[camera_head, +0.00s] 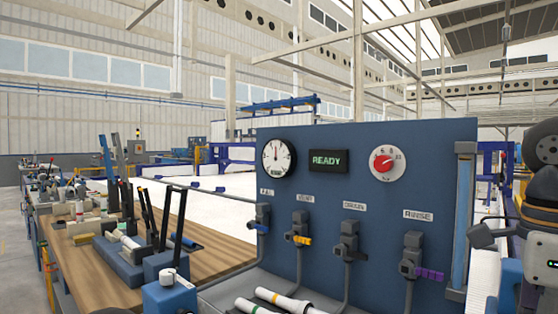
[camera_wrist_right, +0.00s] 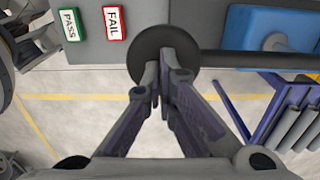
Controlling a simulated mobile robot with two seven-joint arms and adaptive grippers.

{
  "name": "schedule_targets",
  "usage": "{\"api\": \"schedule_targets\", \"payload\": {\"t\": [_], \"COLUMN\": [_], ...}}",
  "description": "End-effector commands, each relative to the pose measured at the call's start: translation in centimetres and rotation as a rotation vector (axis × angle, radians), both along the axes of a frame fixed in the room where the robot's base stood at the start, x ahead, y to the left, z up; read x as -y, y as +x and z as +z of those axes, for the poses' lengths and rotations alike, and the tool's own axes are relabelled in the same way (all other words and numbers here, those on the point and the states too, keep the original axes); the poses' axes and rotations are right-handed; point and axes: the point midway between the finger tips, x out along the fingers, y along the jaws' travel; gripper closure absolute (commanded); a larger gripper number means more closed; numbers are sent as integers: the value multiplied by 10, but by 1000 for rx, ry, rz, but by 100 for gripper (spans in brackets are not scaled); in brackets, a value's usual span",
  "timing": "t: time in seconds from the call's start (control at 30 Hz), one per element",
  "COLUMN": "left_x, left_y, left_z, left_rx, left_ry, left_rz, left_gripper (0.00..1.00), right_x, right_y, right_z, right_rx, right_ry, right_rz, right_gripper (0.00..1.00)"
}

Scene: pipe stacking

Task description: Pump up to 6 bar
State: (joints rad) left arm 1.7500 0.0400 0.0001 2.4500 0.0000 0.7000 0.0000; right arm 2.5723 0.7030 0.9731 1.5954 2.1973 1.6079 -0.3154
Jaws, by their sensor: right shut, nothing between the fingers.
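The blue test panel (camera_head: 330,205) stands in the middle of the head view. It bears a round white pressure gauge (camera_head: 278,158) whose thin needle points roughly upward; its numbers are too small to read. A display (camera_head: 328,161) reads READY. A red knob (camera_head: 383,163) sits on a white numbered dial. Below are valves labelled FILL (camera_head: 262,218), VENT (camera_head: 300,229), DRAIN (camera_head: 349,242) and RINSE (camera_head: 412,256). My right gripper (camera_wrist_right: 157,98) is shut and empty, in front of a dark round disc (camera_wrist_right: 148,48) with a long dark bar (camera_wrist_right: 255,59) running right. Contact cannot be told. My left gripper is not in view.
Green PASS (camera_wrist_right: 69,23) and red FAIL (camera_wrist_right: 115,22) labels lie on a grey surface. White pipes (camera_head: 282,300) lie below the panel. A wooden table (camera_head: 200,250) with racks and black upright parts is at left. Bare floor (camera_wrist_right: 75,120) shows below the right gripper.

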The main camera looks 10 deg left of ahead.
Motion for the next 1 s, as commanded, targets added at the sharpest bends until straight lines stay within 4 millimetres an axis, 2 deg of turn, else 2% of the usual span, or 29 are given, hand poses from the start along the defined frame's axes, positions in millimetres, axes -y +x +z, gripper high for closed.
{"api": "schedule_targets", "payload": {"t": [0.13, 0.43, 1.0], "left_x": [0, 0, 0], "left_y": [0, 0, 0], "left_z": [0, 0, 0], "left_rx": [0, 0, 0], "left_ry": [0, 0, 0], "left_rz": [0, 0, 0], "left_gripper": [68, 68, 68], "right_x": [-1, -1, 1], "right_y": [-1, -1, 1], "right_z": [15, 15, -36], "right_rx": [-1, -2, -3], "right_ry": [0, 0, 1], "right_rz": [0, 1, 0], "right_gripper": [100, 100, 100]}}
